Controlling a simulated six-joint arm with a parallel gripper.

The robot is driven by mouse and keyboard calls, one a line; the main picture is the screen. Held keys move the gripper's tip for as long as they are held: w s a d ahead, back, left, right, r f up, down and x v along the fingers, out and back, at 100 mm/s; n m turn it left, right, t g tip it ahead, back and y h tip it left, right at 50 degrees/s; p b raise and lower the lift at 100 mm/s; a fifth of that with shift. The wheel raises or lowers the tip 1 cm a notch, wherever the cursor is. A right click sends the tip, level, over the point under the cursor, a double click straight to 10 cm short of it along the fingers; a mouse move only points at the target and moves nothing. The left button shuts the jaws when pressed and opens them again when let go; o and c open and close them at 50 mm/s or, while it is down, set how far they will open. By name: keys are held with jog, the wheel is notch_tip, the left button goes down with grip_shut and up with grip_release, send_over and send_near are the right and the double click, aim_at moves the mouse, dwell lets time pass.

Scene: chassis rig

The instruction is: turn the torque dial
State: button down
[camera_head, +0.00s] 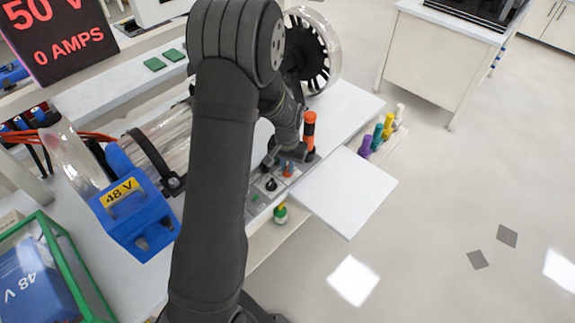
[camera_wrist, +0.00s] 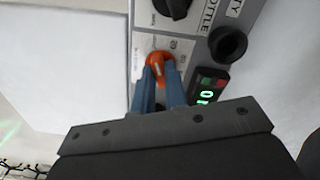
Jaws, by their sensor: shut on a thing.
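The torque dial, a small orange knob with a pale mark (camera_wrist: 158,60), sits on a light panel in the wrist view. My gripper (camera_wrist: 162,78) has its two blue fingers closed around the near part of the knob. The head view shows my gripper (camera_head: 287,166) low over the panel, partly hidden by my own wrist. The dial's underside and the tips' exact contact are hidden.
A black knob (camera_wrist: 173,7) by a throttle label and a round black part (camera_wrist: 228,44) sit close by. A small display with green digits (camera_wrist: 207,92) is beside my fingers. An orange-and-black upright handle (camera_head: 309,130) stands close to my gripper. A white board (camera_head: 345,190) lies right.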

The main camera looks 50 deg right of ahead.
jog(key=c, duration=1.5)
grip_release()
jog(key=shift+o, duration=0.2)
notch_tip(320, 180, up, 18)
jog(key=shift+f, duration=0.25)
notch_tip(320, 180, down, 18)
jog(key=shift+r, duration=0.25)
